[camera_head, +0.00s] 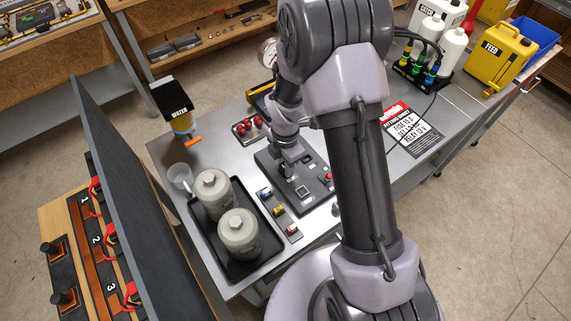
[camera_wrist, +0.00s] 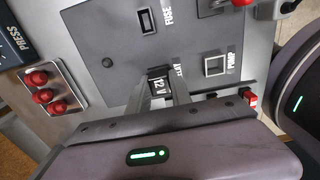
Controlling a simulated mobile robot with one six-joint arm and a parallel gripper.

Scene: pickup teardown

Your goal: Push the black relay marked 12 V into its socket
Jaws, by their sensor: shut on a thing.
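In the wrist view, my gripper (camera_wrist: 160,88) is shut on the black relay (camera_wrist: 157,86), whose white 12 V marking shows between the fingers. It is over the grey panel (camera_wrist: 105,40), right beside the partly covered RELAY lettering (camera_wrist: 179,72). The relay's socket is hidden under the relay and fingers, so I cannot tell how deep the relay sits. In the head view, my gripper (camera_head: 287,166) points down at the dark panel (camera_head: 318,203); the relay cannot be made out there.
The FUSE opening (camera_wrist: 147,22) and PUMP opening (camera_wrist: 214,65) flank the relay place. A tray of red knobs (camera_head: 248,130) is beyond the panel. A strip of small coloured parts (camera_head: 279,212) and a black tray (camera_head: 245,272) with two grey canisters lie left. A printed sign (camera_head: 410,130) lies right.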

